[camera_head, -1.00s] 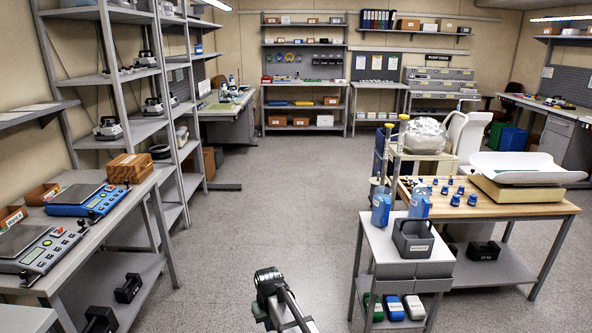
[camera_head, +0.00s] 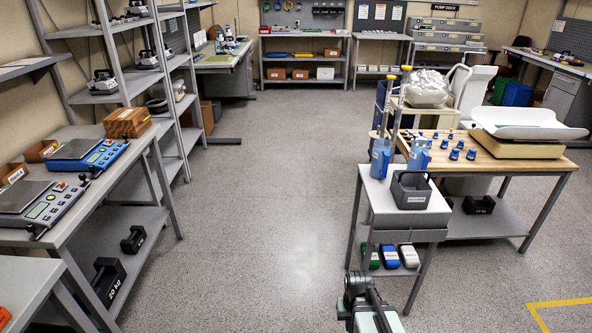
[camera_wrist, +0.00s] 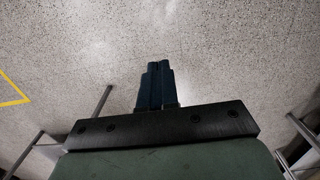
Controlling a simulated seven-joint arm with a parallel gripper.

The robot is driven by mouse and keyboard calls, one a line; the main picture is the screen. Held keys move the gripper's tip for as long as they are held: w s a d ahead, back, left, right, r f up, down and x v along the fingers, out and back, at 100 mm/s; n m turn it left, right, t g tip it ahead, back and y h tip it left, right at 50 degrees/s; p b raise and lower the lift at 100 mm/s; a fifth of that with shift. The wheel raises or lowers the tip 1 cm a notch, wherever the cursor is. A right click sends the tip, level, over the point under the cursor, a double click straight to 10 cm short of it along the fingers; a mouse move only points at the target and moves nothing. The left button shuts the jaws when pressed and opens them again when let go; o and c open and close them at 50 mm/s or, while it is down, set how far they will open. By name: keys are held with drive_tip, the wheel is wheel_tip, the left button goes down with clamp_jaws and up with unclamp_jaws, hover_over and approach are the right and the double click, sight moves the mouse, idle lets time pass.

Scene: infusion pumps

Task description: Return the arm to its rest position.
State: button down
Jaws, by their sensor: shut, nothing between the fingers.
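My arm (camera_head: 366,300) shows at the bottom of the head view, right of the middle, in front of the small grey cart (camera_head: 400,215). Its gripper cannot be made out there. In the wrist view my gripper (camera_wrist: 157,84) points over bare speckled floor. Its two dark blue fingers are together, with nothing between them.
A grey bench (camera_head: 80,190) with blue scales is at the left. The middle floor (camera_head: 270,200) is clear.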

drive_tip(key=s+f+g, duration=0.3)
drive_tip(key=s+f, duration=0.6)
drive_tip(key=s, duration=0.5)
drive_tip(key=s+f+g, duration=0.3)
drive_tip(key=s+f, duration=0.6)
drive_tip(key=s, duration=0.5)
drive_tip(key=c, duration=1.8)
unclamp_jaws()
